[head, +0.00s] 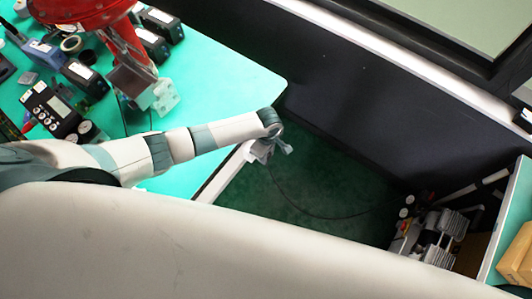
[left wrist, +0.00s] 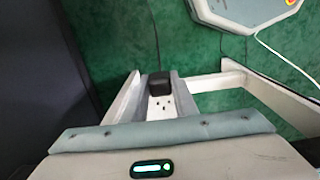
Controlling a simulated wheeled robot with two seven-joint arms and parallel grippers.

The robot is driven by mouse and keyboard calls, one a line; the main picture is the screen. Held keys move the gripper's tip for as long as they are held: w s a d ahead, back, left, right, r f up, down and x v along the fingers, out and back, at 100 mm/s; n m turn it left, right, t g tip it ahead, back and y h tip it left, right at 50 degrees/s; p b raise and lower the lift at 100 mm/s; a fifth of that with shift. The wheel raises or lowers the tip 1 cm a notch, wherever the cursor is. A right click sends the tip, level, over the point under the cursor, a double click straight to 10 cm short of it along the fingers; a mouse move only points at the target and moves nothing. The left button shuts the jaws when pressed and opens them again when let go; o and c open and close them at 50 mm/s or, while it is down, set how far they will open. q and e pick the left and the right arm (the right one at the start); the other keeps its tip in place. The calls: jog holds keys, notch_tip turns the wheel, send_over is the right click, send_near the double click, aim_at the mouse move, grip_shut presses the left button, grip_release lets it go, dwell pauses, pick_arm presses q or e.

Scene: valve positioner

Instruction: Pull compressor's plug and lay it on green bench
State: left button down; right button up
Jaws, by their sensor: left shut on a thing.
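The green bench (head: 225,75) fills the upper left of the head view. The compressor (head: 436,236) stands on the floor at the lower right. My left gripper (head: 270,152) is beyond the bench's front corner, pointing down. In the left wrist view, it is shut on the black plug (left wrist: 159,84). A white socket strip (left wrist: 163,106) with visible holes is right beside the plug. I cannot tell whether the plug is still seated in it. A thin dark cord (head: 310,214) runs from near the gripper across the floor to the compressor. My right gripper is not in view.
The bench holds a red device (head: 122,45), a black box (head: 50,108) and several other instruments at the left. Its right part is clear. A dark wall (head: 370,110) runs behind. A brown box (head: 517,255) is at the right edge.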

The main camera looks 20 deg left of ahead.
pick_arm(q)
jog(key=shift+s+d+p, duration=0.3)
jog(key=shift+d+p, duration=0.05)
jog(key=shift+d, duration=0.5)
jog(key=shift+s+d+p, duration=0.3)
jog(key=shift+d+p, duration=0.05)
jog(key=shift+d, duration=0.5)
jog(key=shift+w+r, duration=0.1)
jog(key=shift+r, duration=0.05)
